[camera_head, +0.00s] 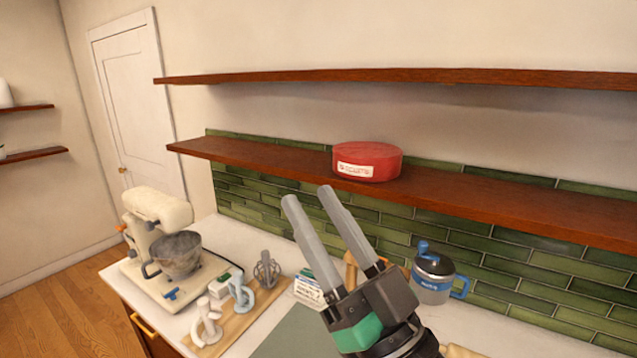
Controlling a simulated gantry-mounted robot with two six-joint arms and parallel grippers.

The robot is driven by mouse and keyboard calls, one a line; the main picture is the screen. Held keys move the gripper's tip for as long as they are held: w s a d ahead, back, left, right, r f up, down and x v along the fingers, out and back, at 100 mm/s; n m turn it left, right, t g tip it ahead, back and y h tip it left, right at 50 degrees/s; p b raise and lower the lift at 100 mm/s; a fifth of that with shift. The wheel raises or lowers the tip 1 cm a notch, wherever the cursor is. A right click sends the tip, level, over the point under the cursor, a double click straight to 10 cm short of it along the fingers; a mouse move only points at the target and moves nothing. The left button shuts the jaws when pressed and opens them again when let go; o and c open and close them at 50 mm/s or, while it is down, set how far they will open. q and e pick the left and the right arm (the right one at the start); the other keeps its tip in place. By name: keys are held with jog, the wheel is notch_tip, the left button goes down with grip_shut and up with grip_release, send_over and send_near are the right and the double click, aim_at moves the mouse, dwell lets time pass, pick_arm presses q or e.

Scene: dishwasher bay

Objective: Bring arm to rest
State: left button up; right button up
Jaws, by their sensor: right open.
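My right gripper (307,198) rises from the bottom middle of the head view, its two long grey fingers pointing up and to the left. The fingers are apart with nothing between them. The fingertips appear just below the red round tin (367,161) in the picture; I cannot tell the exact distance between them. My left gripper is not in view.
The red tin stands on the lower wooden shelf (480,194); the upper shelf (430,77) is bare. On the counter are a stand mixer (158,228) with bowl, a board (238,322) with mixer attachments, a small box (308,289) and a blue-handled jar (433,282).

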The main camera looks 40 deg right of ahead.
jog(key=s+a+r+n+t+y, duration=0.2)
jog(key=s+a+r+y, duration=0.2)
jog(key=r, duration=0.4)
notch_tip(320, 180, up, 19)
jog(key=p, duration=1.9)
jog(key=shift+d+p, duration=0.15)
jog(key=shift+p, duration=0.15)
